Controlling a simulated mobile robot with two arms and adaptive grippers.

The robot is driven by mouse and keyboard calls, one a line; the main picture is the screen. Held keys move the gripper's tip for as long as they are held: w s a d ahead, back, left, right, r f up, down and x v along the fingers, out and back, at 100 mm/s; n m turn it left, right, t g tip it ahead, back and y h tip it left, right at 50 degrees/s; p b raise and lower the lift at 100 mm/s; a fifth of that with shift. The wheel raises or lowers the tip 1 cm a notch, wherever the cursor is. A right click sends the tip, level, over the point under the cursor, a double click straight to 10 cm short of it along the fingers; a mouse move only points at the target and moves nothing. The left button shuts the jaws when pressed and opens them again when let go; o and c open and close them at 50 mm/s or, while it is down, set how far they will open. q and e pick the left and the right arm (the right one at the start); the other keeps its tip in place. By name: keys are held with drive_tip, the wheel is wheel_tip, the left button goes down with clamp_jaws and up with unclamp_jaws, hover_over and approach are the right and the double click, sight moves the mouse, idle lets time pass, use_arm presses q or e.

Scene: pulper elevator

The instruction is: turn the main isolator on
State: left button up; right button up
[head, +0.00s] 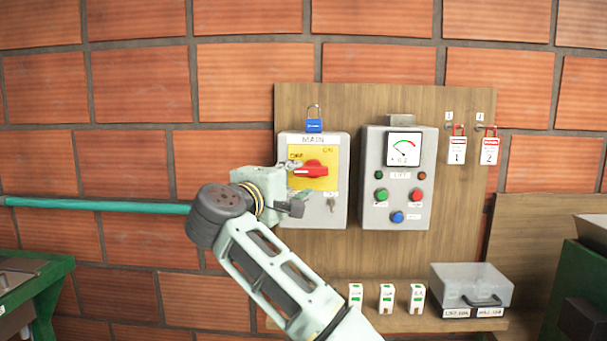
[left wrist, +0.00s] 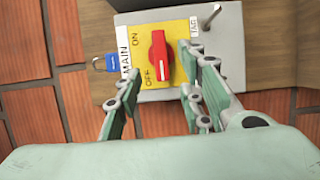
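The main isolator (head: 339,205) is a grey box labelled MAIN, with a red rotary handle (head: 311,170) on a yellow plate (head: 324,184). In the head view the handle lies about level, its left end near OFF; ON is at the upper right. The left wrist view shows the red handle (left wrist: 158,55) ahead, its lower end beside OFF. My left gripper (head: 292,187) is in front of the box's left side, partly covering it. In the left wrist view my left gripper (left wrist: 163,95) has its fingers apart with nothing between them. My right gripper is not in view.
A blue padlock (head: 314,126) hangs above the isolator. A grey control box (head: 369,215) with a gauge and buttons is to its right. Two red tagged padlocks (head: 458,148) hang further right.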

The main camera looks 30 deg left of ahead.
sight(310, 171)
use_arm(q)
drive_tip(key=w, duration=0.2)
drive_tip(key=w+a+p, duration=0.1)
drive_tip(key=w, duration=0.2)
drive_tip(key=w+p, duration=0.1)
drive_tip(key=w, duration=0.1)
drive_tip(key=shift+w+a, duration=0.15)
drive_tip(key=shift+w, duration=0.2)
clamp_jaws()
